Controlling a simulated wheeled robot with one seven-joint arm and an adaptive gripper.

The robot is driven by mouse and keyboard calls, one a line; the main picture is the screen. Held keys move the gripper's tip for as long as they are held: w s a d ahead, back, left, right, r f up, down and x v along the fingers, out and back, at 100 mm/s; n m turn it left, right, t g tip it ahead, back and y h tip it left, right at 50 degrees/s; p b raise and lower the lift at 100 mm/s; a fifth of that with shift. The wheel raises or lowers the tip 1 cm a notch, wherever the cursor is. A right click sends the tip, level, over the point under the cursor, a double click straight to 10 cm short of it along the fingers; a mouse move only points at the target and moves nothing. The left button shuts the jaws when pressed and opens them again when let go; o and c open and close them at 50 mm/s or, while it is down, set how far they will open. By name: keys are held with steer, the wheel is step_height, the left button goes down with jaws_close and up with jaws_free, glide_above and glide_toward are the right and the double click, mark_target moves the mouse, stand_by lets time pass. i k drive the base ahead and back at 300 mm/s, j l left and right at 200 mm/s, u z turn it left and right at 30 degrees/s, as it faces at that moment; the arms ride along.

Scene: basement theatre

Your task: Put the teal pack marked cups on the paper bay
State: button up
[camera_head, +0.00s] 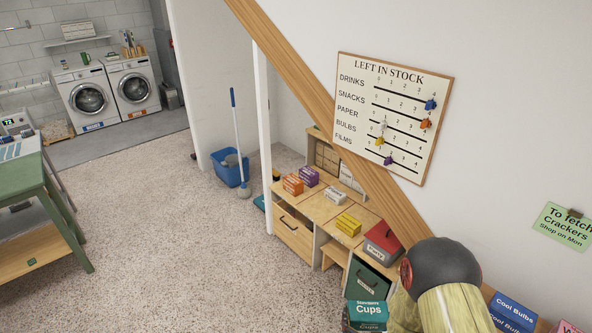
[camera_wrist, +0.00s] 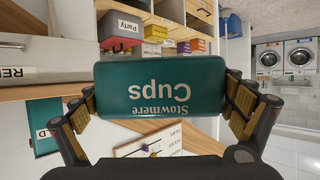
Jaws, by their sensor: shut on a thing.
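The teal pack marked Stowmere Cups (camera_head: 368,307) shows at the bottom of the head view, with lettering on two faces. In the wrist view the same pack (camera_wrist: 160,72) fills the middle, its lettering upside down. My gripper (camera_wrist: 160,100) is shut on it, one finger at each short end. In the head view my fingers are not clearly seen. The low stair shelf (camera_head: 321,211) carries orange, purple and yellow packs in separate bays. I cannot read a label that tells which bay is paper.
A grey red-topped Party box (camera_head: 382,243) and a dark green bin (camera_head: 371,278) stand between the pack and the yellow packs (camera_head: 348,224). Blue Cool Bulbs packs (camera_head: 514,308) lie at right. A stock board (camera_head: 393,115) hangs above.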

mark_target(320, 204)
steer(key=i+j+u, duration=0.5)
steer(key=i+u, duration=0.25)
steer(key=i+j+u, duration=0.1)
steer(key=i+u, duration=0.25)
steer(key=i+j+z, duration=0.1)
steer(key=i+z, duration=0.35)
steer(key=i+j+z, duration=0.2)
steer(key=z, duration=0.2)
steer(key=i+j+z, duration=0.7)
steer(key=z, duration=0.2)
steer(key=i+j+z, duration=0.2)
steer(key=j+z, duration=0.2)
steer(key=j, duration=0.25)
steer(key=i+j+z, duration=0.1)
steer(key=j+z, duration=0.35)
